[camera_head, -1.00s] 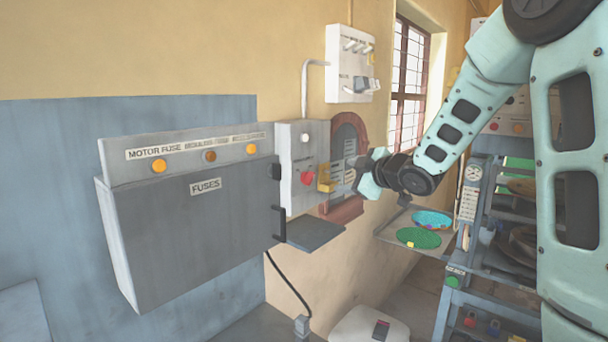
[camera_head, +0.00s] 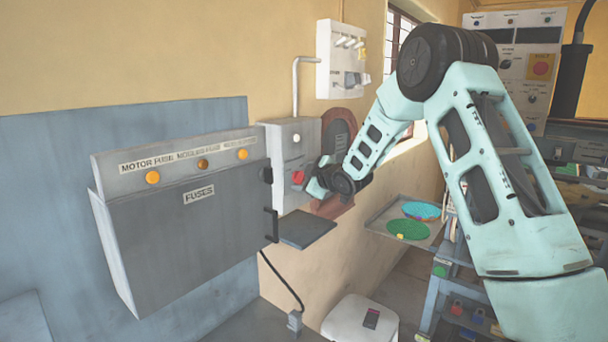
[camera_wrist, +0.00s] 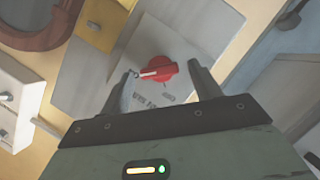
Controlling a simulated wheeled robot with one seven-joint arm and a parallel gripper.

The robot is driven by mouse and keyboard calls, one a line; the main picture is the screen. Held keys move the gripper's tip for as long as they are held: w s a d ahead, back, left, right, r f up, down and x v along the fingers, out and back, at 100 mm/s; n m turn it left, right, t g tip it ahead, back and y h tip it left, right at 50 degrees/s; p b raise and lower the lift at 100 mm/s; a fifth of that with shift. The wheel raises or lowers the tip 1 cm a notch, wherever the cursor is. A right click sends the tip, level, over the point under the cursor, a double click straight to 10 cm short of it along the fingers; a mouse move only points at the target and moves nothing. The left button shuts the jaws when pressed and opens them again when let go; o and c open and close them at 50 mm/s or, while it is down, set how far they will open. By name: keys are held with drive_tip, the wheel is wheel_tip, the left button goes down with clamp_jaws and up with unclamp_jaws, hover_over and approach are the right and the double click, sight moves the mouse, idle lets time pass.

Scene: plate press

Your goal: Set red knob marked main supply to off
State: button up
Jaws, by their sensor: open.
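The red knob (camera_head: 298,178) is on the front of a small grey box (camera_head: 279,150) on the wall, right of the fuse cabinet. In the wrist view the red knob (camera_wrist: 158,70) has a pale pointer line and sits beyond my fingertips, roughly between them. Printed lettering beside it is too small to read. My gripper (camera_wrist: 165,80) is open and empty, with one finger on each side of the knob. I cannot tell whether either finger touches it. In the head view my wrist partly covers the box's lower right.
A large grey cabinet labelled FUSES (camera_head: 180,230) with orange lamps stands left. A small grey shelf (camera_head: 306,229) juts out below the box. A white switch panel (camera_head: 342,60) hangs above. A tray (camera_head: 380,218) with green and blue plates is at right.

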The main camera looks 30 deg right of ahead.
drive_tip(key=shift+w+f, duration=0.1)
drive_tip(key=shift+w, duration=0.05)
drive_tip(key=shift+c, duration=0.3)
drive_tip(key=c, duration=0.9)
